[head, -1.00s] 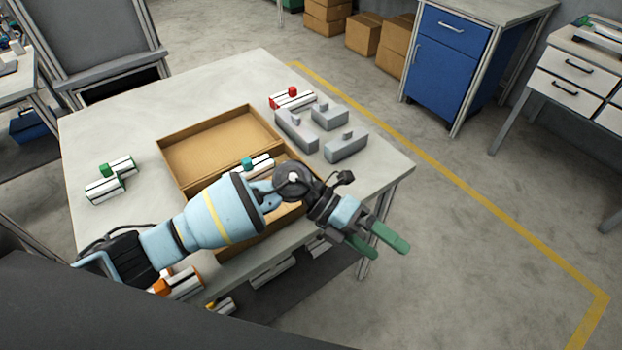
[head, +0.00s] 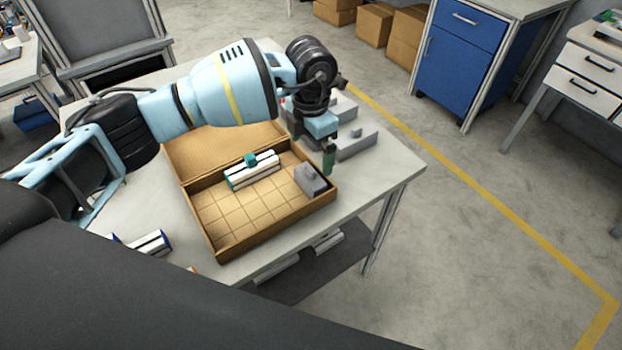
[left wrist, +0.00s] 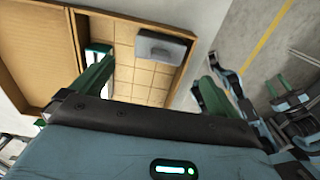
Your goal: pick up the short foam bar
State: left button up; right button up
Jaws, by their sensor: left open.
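A short grey bar (head: 312,180) lies in the right corner of the front, grid-floored part of the cardboard box (head: 276,229); it may be the short foam bar. In the left wrist view the grey bar (left wrist: 163,47) lies beyond my fingertips, seen between them. My left gripper (head: 327,156) hangs at the box's right side, behind and above that bar, touching nothing I can make out. Its green fingers stand wide apart in the left wrist view (left wrist: 152,86), empty. My right gripper is not in the head view; light-blue and green parts at the wrist view's right edge may be it.
A white bar with a teal knob (head: 252,170) lies in the box. Grey knobbed blocks (head: 357,143) stand on the table behind my left gripper, partly hidden. A blue-ended white piece (head: 152,243) lies at the front left. The table's right edge (head: 412,175) is clear.

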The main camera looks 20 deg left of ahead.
aim_at(310, 168)
pick_arm(q)
jog(key=shift+s+f, duration=0.15)
jog(key=shift+f, duration=0.4)
jog(key=shift+w+f, duration=0.25)
jog(key=shift+f, duration=0.3)
notch_tip(310, 168, down, 5)
jog(key=shift+s, duration=0.1)
jog(key=c, duration=0.9)
